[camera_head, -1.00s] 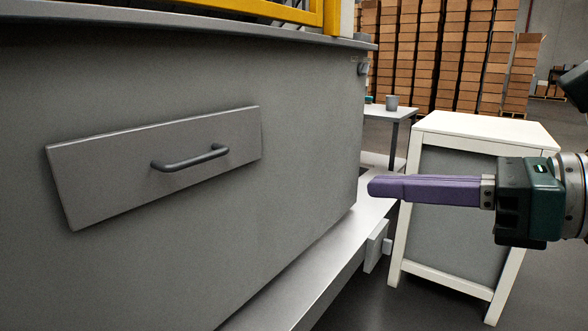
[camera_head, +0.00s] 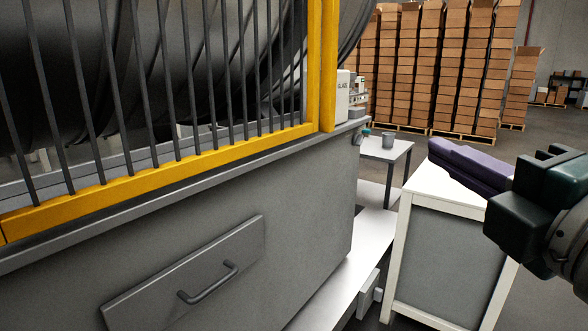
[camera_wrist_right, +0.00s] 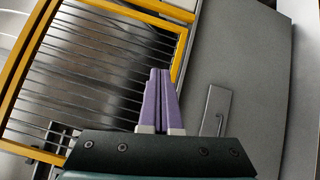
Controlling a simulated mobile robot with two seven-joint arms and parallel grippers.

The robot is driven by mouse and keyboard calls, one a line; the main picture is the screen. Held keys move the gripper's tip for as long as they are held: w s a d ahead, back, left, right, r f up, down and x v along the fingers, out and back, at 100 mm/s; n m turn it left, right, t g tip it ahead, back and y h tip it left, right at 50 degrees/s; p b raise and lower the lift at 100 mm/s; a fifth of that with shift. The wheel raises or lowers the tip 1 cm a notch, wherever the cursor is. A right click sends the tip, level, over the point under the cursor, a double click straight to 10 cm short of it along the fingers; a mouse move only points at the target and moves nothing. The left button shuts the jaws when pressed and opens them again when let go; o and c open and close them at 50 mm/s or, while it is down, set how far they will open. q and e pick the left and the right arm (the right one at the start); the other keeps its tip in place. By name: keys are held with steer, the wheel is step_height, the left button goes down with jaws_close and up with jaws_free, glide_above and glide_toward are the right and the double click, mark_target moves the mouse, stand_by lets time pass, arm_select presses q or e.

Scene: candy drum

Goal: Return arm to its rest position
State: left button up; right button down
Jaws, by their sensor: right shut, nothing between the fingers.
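My right gripper (camera_head: 440,152) comes in from the right in the head view, with its purple fingers pointing left and a little up. It appears in front of the white-topped cabinet and touches nothing that I can see. The right wrist view shows its two purple fingers (camera_wrist_right: 160,75) pressed together and empty. Beyond them are the yellow-framed barred guard and the grey machine body. My left gripper is not in view.
The grey machine (camera_head: 290,215) with a drawer (camera_head: 190,270) fills the left. Above it stands the yellow guard frame (camera_head: 200,150) before a dark drum (camera_head: 200,60). Stacked boxes (camera_head: 440,65) are behind.

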steer(key=s+d+r+m+g+h+p, duration=0.3)
steer(key=s+r+m+p, duration=0.15)
steer(key=m+p, duration=0.35)
steer(key=s+d+r+m+g+h+p, duration=0.25)
steer(key=r+m+p, duration=0.35)
steer(key=p, duration=0.4)
arm_select(q)
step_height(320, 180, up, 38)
steer(key=p, duration=1.7)
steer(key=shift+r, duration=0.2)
arm_select(e)
steer(key=s+a+r+m+g, duration=0.1)
steer(key=s+r+m+g, duration=0.2)
steer(key=s, duration=0.6)
steer(key=s+a+r+m+g+y, duration=0.1)
steer(key=s+r+m+g, duration=0.3)
steer(key=s, duration=0.5)
steer(key=shift+a+r+g, duration=0.25)
steer(key=shift+r+g, duration=0.6)
steer(key=shift+g, duration=0.3)
steer(key=shift+y, duration=0.25)
